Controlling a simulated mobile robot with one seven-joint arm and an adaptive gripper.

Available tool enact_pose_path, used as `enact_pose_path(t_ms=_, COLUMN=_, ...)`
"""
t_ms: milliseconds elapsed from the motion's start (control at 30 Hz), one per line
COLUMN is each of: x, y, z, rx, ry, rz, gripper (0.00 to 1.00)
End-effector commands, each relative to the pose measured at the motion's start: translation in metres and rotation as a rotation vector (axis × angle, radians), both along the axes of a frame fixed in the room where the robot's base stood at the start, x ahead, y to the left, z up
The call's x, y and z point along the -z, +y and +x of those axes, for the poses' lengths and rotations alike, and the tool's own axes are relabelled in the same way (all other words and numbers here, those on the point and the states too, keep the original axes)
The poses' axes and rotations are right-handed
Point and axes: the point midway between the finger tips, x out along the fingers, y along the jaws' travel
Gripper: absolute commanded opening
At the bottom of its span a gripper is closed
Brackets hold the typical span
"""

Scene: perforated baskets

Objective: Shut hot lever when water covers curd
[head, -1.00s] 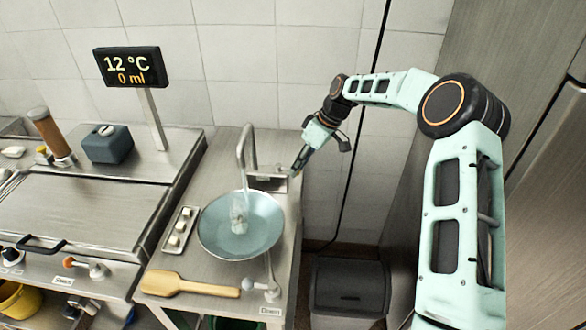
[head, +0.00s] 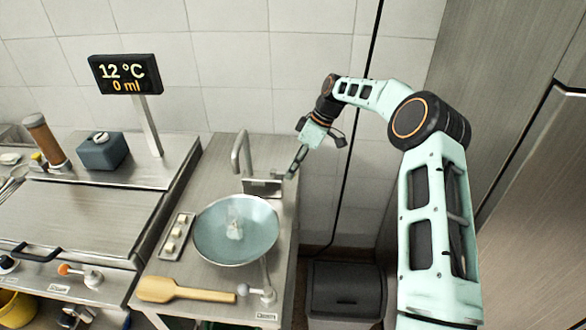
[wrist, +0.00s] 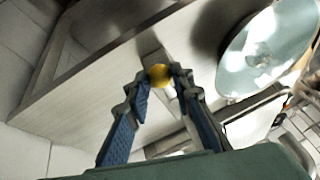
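A wide pale-blue bowl (head: 262,240) stands on the steel counter under the bent faucet (head: 237,150). A translucent whitish shape (head: 234,224) shows in it; I cannot tell curd from water there, nor whether water is running. The display (head: 125,74) reads 12 °C and 0 ml. My gripper (head: 293,172) is at the faucet's right side, beyond the bowl. In the wrist view, the fingers (wrist: 160,72) flank a round yellow knob (wrist: 160,76) and appear to touch it on both sides. The part below the knob is mostly hidden.
A wooden paddle (head: 180,290) and a white-knobbed lever (head: 257,294) lie along the counter's front. A small tray of white pieces (head: 175,238) is left of the bowl. A dark bin (head: 345,295) stands right of the counter; the wall is close behind.

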Motion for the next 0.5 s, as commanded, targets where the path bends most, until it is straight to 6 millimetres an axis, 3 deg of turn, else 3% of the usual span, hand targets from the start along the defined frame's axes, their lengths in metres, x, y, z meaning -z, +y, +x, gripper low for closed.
enact_pose_path(t_ms=133, x=-0.0004, y=-0.0003, z=0.0005, rx=0.002, ry=-0.001, rz=-0.001, gripper=0.38)
enact_pose_path(t_ms=500, x=-0.0069, y=-0.0032, z=0.001, rx=0.002, ry=-0.001, rz=-0.001, gripper=0.38)
